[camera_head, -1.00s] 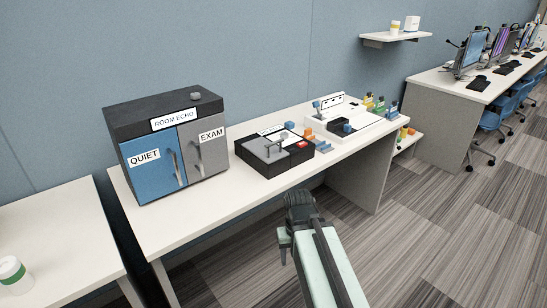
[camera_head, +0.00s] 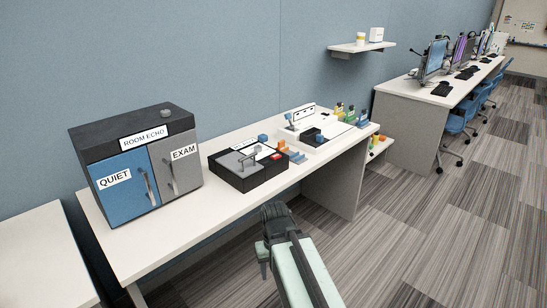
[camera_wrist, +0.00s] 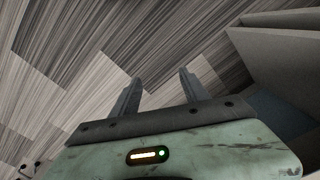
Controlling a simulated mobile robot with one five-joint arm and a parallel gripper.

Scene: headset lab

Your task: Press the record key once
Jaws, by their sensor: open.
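A black box with a grey top and a raised lever (camera_head: 249,158) stands on the white bench. A small red key (camera_head: 277,156) sits at its right end; no lettering on it is readable, so I cannot tell for sure that it is the record key. My gripper is open and empty in the wrist view (camera_wrist: 160,76), its two fingers apart over the striped floor. In the head view my arm's dark end is in front of the bench's front edge, nearer to me than the black box and apart from it.
A cabinet marked ROOM ECHO (camera_head: 140,165), with QUIET and EXAM doors, stands on the left of the bench (camera_head: 165,240). A white tray (camera_head: 318,142) and coloured bottles are at the right. A wall shelf (camera_head: 362,47) hangs behind. The floor (camera_head: 400,240) at right is clear.

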